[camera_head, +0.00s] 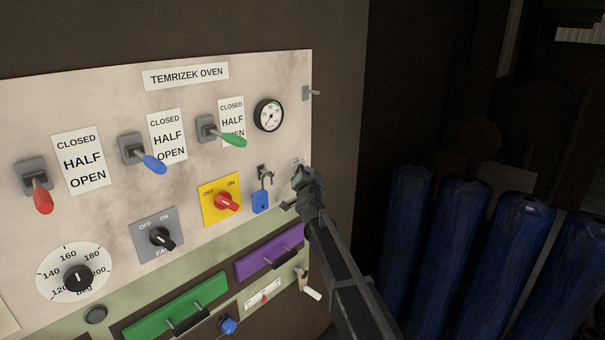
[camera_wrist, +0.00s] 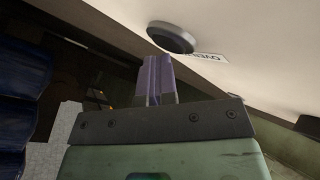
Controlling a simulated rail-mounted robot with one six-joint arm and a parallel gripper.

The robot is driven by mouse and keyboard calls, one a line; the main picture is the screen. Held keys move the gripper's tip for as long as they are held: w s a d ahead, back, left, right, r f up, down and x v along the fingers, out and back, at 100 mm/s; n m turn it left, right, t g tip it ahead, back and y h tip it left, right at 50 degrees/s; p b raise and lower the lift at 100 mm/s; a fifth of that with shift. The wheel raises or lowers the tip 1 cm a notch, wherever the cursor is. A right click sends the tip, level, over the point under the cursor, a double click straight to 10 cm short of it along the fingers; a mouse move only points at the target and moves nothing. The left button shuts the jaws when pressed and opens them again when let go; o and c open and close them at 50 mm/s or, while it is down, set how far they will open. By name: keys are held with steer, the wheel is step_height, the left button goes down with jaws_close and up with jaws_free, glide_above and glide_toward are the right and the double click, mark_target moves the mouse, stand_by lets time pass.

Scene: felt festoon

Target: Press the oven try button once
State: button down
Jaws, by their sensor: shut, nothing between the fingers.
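The oven panel (camera_head: 110,110) is headed "TEMRIZEK OVEN" in the head view. My gripper (camera_head: 301,178) is at the panel's right edge, below the gauge, and covers what lies behind it. In the wrist view a dark round button (camera_wrist: 172,37) stands out from the panel beside a label (camera_wrist: 207,57) that begins "OVEN"; the rest is cut off or unreadable. My gripper's fingers (camera_wrist: 157,66) are together and empty, their tips close to the button's rim. I cannot tell whether they touch it.
A blue padlock (camera_head: 260,200) and a red rotary switch (camera_head: 227,201) on a yellow plate are left of my gripper. The gauge (camera_head: 268,115) is above. A purple drawer front (camera_head: 268,252) is below. Several blue cylinders (camera_head: 460,250) stand at right.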

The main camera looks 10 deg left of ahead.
steer(key=shift+s, duration=0.1)
steer(key=shift+s+d, duration=0.45)
steer(key=shift+d, duration=0.25)
steer(key=s+d, duration=0.2)
steer(key=d, duration=0.2)
steer(key=shift+s+d, duration=0.1)
steer(key=shift+s, duration=0.3)
stand_by(0.3)
